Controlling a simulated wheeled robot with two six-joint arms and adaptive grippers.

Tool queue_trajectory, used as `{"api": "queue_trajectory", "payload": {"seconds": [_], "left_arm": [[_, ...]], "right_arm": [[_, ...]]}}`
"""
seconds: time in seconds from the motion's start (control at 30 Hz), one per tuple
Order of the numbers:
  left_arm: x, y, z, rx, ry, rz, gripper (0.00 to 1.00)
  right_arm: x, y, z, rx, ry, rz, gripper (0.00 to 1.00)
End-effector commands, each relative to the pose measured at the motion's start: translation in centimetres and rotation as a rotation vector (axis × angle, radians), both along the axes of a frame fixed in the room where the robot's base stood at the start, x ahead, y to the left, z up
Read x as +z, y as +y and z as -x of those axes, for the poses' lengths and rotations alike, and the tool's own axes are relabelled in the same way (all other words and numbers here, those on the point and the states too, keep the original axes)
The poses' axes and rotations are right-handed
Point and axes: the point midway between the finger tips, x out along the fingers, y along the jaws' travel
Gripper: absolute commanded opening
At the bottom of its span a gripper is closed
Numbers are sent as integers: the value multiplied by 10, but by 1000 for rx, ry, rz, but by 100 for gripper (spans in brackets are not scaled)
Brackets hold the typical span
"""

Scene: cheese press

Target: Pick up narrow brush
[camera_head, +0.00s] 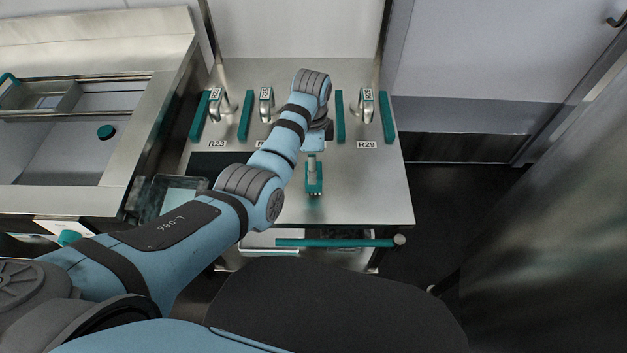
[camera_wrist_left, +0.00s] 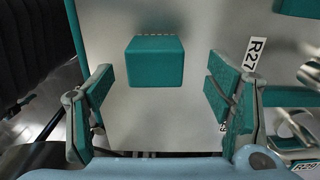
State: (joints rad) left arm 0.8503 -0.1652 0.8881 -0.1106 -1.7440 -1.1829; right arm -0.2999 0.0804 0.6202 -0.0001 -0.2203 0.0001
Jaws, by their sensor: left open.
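A teal block (camera_wrist_left: 155,62), which I take to be the narrow brush, stands on the steel surface in the left wrist view. A row of small marks runs along its top edge. My left gripper (camera_wrist_left: 162,100) is open, with one teal-padded finger on each side of the picture. The block shows between and beyond the fingers, with a gap on both sides, and nothing is held. My right gripper is not in view.
The steel cart top (camera_head: 380,195) has upright teal bars (camera_head: 388,117) and metal handled items (camera_head: 366,105) along its back. Labels R23 (camera_head: 217,143) and R29 (camera_head: 366,145) show. A teal rail (camera_head: 335,243) runs along the front. A steel basin (camera_head: 60,150) stands at left.

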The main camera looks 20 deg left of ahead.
Motion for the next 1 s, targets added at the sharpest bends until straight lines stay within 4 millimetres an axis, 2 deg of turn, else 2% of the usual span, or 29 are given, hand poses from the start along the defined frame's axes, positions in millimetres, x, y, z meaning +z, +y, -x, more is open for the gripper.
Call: {"api": "queue_trajectory", "payload": {"seconds": [0.1, 0.2, 0.47, 0.8, 0.83, 0.87, 1.0], "left_arm": [[-26, -5, 4, -1, 4, 0, 73], [-43, -5, 4, 0, 3, 0, 73], [-46, -5, 4, 1, 0, 1, 73], [-46, -5, 4, 1, 0, 0, 19], [-46, -5, 4, 1, 0, 1, 19], [-46, -5, 4, 1, 0, 1, 14], [-45, -5, 4, 1, 0, 1, 14]], "right_arm": [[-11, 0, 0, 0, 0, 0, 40], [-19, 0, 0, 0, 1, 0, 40], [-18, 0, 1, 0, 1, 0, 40], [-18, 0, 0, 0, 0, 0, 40], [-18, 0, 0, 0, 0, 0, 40], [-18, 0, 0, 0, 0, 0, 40], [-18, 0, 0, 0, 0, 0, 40]]}}
